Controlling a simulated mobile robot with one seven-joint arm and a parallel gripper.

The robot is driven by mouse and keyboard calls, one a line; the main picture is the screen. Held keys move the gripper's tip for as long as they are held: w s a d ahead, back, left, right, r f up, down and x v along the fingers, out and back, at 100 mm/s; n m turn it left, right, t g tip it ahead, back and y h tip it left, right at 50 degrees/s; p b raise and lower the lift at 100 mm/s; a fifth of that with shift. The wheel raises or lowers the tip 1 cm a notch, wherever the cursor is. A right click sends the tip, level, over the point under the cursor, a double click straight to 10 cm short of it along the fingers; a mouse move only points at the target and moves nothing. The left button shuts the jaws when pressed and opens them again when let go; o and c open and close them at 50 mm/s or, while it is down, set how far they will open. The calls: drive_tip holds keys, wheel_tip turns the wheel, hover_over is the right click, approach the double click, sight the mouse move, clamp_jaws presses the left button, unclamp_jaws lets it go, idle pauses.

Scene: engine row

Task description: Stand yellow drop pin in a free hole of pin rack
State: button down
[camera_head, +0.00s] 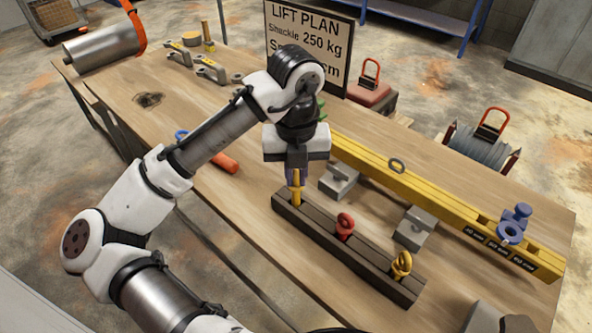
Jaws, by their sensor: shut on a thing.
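My gripper (295,172) points down over the left end of the dark pin rack (372,268). It is shut on a yellow drop pin (296,192), held upright. The pin's upper part is hidden between the fingers. Its lower end meets the rack's top near the left end; I cannot tell how deep it sits in a hole. A red ring-headed pin (344,224) stands in the middle of the rack. Another yellow ring-headed pin (401,264) stands near its right end.
A long yellow beam (440,205) lies behind the rack, with grey blocks (415,229) between them. Blue shackle parts (510,232) are on the beam's right end. A lift plan sign (310,40) stands behind my arm. The table's front left is clear.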

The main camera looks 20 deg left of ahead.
drive_tip(key=shift+f+b, duration=0.75)
drive_tip(key=shift+f, duration=0.45)
drive_tip(key=c, duration=1.4)
unclamp_jaws()
drive_tip(key=shift+o, duration=0.2)
drive_tip(key=shift+r, duration=0.1)
wheel_tip(320, 180, up, 14)
drive_tip(key=shift+f, duration=0.2)
